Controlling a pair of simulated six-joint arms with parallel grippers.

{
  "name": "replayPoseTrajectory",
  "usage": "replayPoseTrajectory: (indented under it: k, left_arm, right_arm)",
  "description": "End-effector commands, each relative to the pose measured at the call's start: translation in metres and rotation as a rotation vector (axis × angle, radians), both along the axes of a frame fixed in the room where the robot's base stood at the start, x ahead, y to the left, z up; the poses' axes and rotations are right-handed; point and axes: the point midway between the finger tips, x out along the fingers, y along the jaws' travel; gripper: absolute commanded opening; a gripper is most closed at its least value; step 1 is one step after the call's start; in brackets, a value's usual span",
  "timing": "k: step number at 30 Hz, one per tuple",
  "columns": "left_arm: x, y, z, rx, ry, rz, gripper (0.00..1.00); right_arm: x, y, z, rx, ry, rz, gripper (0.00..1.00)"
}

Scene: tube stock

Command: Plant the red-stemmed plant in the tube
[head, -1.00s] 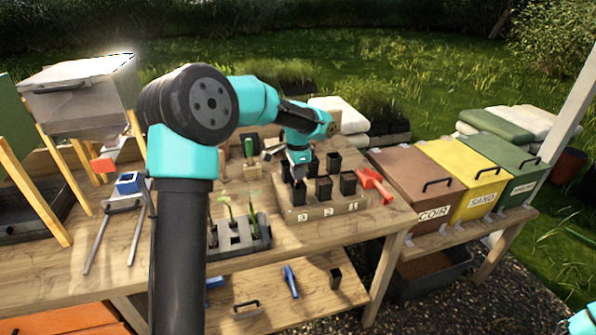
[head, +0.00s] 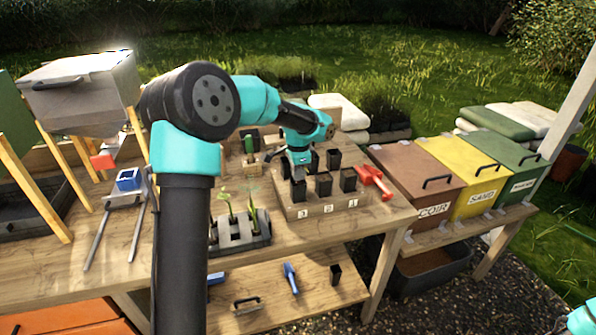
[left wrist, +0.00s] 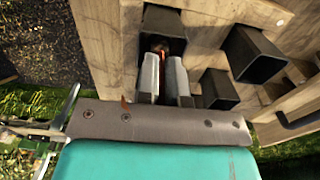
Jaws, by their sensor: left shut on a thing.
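My left gripper (head: 299,174) is over the left end of the front row of black tubes. In the left wrist view, its two pale fingers (left wrist: 163,75) point into the mouth of a black square tube (left wrist: 176,22). In the head view this front-left tube (head: 298,193) stands upright in the wooden block (head: 325,209), above the label 3. My right gripper is not in view.
Several other black tubes (head: 348,180) stand close beside and behind. A grey tray (head: 240,241) with seedlings sits left of the block. A red tool (head: 375,182) lies right of it. Bins (head: 415,182) stand beyond the bench's right end.

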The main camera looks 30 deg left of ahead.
Motion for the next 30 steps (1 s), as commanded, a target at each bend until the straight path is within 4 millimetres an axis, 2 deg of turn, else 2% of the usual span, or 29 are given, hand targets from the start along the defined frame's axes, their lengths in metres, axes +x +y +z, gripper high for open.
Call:
replayPoseTrajectory:
  k: [30]
  left_arm:
    - [-0.0001, -0.0001, -0.0062, 0.0, 0.0, 0.0, 0.0]
  right_arm:
    - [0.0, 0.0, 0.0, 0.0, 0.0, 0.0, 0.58]
